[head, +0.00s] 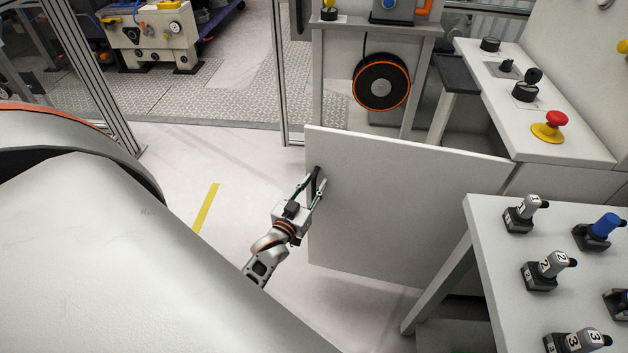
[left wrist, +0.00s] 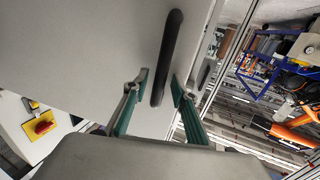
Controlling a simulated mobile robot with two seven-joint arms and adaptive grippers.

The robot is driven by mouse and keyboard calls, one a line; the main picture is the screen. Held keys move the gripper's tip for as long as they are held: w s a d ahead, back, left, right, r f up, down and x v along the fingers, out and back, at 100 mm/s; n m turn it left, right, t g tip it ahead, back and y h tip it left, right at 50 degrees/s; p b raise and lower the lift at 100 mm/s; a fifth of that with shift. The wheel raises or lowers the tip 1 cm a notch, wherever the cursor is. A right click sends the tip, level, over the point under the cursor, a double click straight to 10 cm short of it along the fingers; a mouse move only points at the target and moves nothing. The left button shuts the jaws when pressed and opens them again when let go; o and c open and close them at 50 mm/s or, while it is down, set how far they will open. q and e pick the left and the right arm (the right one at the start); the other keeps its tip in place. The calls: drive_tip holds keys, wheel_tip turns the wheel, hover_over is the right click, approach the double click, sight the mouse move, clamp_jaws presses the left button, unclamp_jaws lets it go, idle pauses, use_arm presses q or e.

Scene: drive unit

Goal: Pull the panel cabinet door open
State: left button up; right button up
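The panel cabinet door (head: 400,205) is a plain light-grey panel; it also fills much of the left wrist view (left wrist: 80,50). In the head view it stands out to the left from the cabinet under the control console and looks swung open. Its black bar handle (left wrist: 167,55) is near the door's free left edge and shows small in the head view (head: 315,180). My left gripper (head: 318,187) is at the handle. In the left wrist view its fingers (left wrist: 158,85) are apart, one on each side of the handle's end, with visible gaps. My right gripper is out of view.
The control console (head: 580,150), with a red emergency button (head: 555,119), is behind the door at right. A table (head: 480,215) with several numbered levers stands at front right. A stand with a black reel (head: 382,81) is behind the door. Floor left of the door is clear.

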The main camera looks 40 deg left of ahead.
sight(320, 152)
use_arm(q)
wheel_tip(320, 152, up, 10)
idle(0.7)
